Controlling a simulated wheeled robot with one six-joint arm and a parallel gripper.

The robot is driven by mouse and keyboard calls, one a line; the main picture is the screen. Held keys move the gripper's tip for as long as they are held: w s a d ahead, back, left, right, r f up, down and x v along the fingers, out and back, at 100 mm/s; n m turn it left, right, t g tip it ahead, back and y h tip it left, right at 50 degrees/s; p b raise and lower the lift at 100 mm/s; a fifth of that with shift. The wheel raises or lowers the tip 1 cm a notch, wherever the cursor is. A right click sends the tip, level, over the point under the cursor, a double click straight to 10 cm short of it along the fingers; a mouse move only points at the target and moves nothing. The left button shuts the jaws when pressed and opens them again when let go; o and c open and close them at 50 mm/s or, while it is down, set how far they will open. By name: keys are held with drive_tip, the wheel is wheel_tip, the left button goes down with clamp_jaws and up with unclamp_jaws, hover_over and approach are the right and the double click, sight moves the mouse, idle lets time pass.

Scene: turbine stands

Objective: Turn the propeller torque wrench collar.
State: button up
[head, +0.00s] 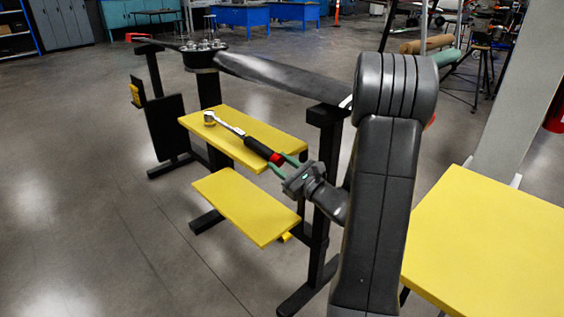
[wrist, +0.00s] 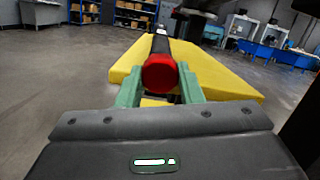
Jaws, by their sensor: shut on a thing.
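The torque wrench (head: 232,128) has a black handle, a red end and a silver head with a round socket. In the head view it lies along the upper yellow shelf (head: 265,133), its head toward the far left. My gripper (head: 285,167) is shut on the wrench's red end, which I take to be the collar (wrist: 160,73). In the wrist view the green fingers (wrist: 159,88) stand on either side of the red end. The propeller (head: 285,76) with its bolted hub (head: 203,48) is on a black stand behind the shelf.
A lower yellow shelf (head: 243,205) sits below the upper one. Black stand posts (head: 322,190) rise close beside my arm. A yellow table (head: 490,250) is at the right. Open grey floor (head: 90,230) lies at the left.

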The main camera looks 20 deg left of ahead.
idle(0.5)
drive_tip(key=o, duration=1)
drive_tip(key=shift+d, duration=0.1)
drive_tip(key=v, duration=0.7)
drive_tip(key=shift+s+d+f+p, duration=0.1)
drive_tip(key=shift+d+p, duration=0.05)
drive_tip(key=shift+p, duration=0.25)
drive_tip(key=x, duration=0.7)
drive_tip(key=shift+a+b, duration=0.25)
drive_tip(key=shift+b, duration=0.1)
drive_tip(key=shift+n+b, duration=0.35)
drive_tip(key=shift+n, duration=0.15)
